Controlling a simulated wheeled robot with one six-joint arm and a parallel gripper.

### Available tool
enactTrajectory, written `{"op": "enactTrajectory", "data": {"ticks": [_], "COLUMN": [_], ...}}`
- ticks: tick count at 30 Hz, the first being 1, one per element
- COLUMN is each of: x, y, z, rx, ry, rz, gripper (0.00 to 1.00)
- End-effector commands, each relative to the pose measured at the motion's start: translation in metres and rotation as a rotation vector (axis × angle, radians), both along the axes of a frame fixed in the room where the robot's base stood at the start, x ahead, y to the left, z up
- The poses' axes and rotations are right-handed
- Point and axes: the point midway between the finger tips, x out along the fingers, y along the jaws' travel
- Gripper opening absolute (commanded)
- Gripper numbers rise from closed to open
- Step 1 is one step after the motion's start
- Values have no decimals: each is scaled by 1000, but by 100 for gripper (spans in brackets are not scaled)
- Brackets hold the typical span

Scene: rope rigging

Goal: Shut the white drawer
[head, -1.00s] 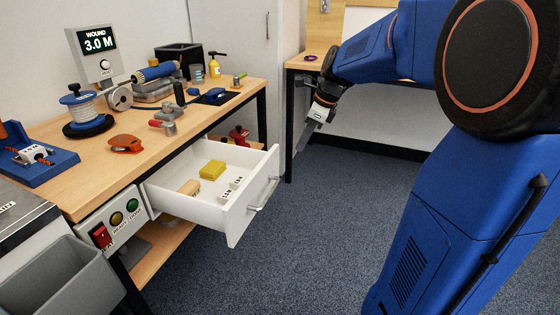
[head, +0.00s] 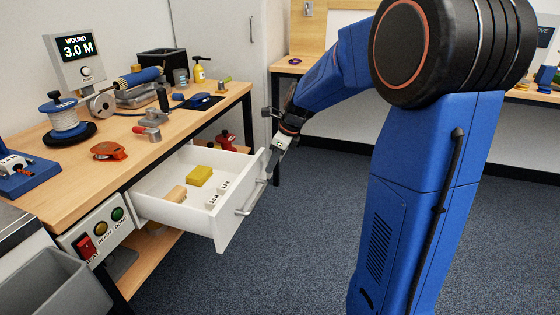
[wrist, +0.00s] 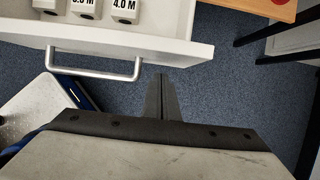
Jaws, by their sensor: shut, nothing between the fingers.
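The white drawer (head: 222,234) is pulled well out from under the wooden bench in the head view. Its front panel and metal bar handle (head: 252,198) face right. It holds a yellow block, a tan block and small white labelled blocks. My gripper (head: 270,172) is shut and empty, pointing down close to the far end of the drawer front. In the wrist view the drawer front (wrist: 120,38) and handle (wrist: 92,68) lie ahead, and my shut fingers (wrist: 160,88) point at the front's edge, just right of the handle. I cannot tell whether they touch it.
The bench (head: 60,170) carries a spool (head: 63,118), a display reading 3.0 M (head: 76,50), an orange tool (head: 108,151) and other tools. A button panel (head: 98,230) is left of the drawer. A grey bin (head: 55,285) stands at front left. The floor right of the drawer is clear.

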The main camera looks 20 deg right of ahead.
Motion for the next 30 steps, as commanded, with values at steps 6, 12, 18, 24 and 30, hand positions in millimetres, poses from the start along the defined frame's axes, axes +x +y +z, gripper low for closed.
{"op": "enactTrajectory", "data": {"ticks": [6,12,18,24,30], "x": [11,13,13,18,39], "y": [12,14,14,20,43], "z": [0,0,0,0,0], "rx": [0,0,0,0,0], "ry": [1,1,1,1,1], "rz": [1,0,0,1,4], "gripper": [0,0,0,0,0]}}
